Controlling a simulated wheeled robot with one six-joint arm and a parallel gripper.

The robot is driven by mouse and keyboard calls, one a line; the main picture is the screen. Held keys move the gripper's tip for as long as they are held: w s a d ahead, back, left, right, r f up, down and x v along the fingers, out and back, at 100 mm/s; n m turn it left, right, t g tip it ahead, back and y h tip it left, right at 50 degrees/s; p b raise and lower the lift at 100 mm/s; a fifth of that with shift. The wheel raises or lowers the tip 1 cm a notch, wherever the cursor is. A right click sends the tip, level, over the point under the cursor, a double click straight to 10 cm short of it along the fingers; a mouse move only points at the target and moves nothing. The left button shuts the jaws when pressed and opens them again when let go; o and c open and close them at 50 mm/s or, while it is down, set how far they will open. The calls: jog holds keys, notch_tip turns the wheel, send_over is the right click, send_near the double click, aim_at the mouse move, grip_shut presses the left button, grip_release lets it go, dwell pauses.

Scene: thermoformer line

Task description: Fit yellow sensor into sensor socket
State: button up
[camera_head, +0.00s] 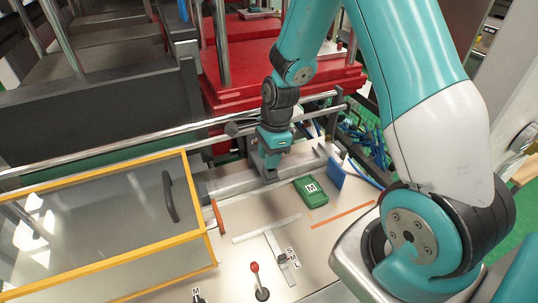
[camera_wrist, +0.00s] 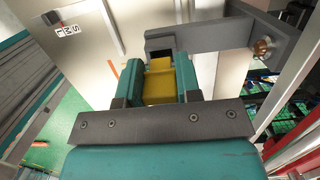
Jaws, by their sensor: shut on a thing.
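The yellow sensor (camera_wrist: 158,85) is a block held between the teal fingers of my gripper (camera_wrist: 157,72) in the wrist view. My gripper is shut on it. Just beyond the sensor's far end is a grey bracket (camera_wrist: 215,36) with a dark square opening (camera_wrist: 160,44), which looks like the sensor socket. The sensor lines up roughly with this opening; whether its tip touches or enters it I cannot tell. In the head view my gripper (camera_head: 271,172) points down beside the grey rail at the back of the machine top; the sensor is hidden there.
A yellow-framed clear guard (camera_head: 133,259) with a dark handle (camera_head: 170,197) stands at left. A red-knobbed lever (camera_head: 257,281) and slider (camera_head: 284,259) are at the front. Red stacked slabs (camera_head: 240,95) stand behind.

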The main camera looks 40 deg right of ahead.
jog(key=shift+f+b, duration=0.7)
jog(key=shift+f, duration=0.4)
jog(key=o, duration=1)
jog(key=shift+r, duration=0.15)
jog(key=d+r, duration=0.1)
jog(key=r, duration=0.4)
jog(key=r+b, duration=0.1)
jog(key=r, duration=0.5)
jog(key=d+r+b, duration=0.1)
jog(key=r, duration=0.5)
jog(key=shift+s+d, duration=0.3)
jog(key=s+a+n+b, duration=0.1)
jog(key=s+a+n, duration=0.5)
jog(key=n, duration=0.3)
jog(key=s+a+n+y+b, duration=0.1)
jog(key=s+a+n, duration=0.5)
jog(key=n, duration=0.3)
jog(key=s+a+n+y+b, duration=0.1)
jog(key=s+a+n, duration=0.6)
jog(key=n, duration=0.2)
jog(key=shift+s+f+b, duration=0.2)
jog(key=shift+f+b, duration=0.1)
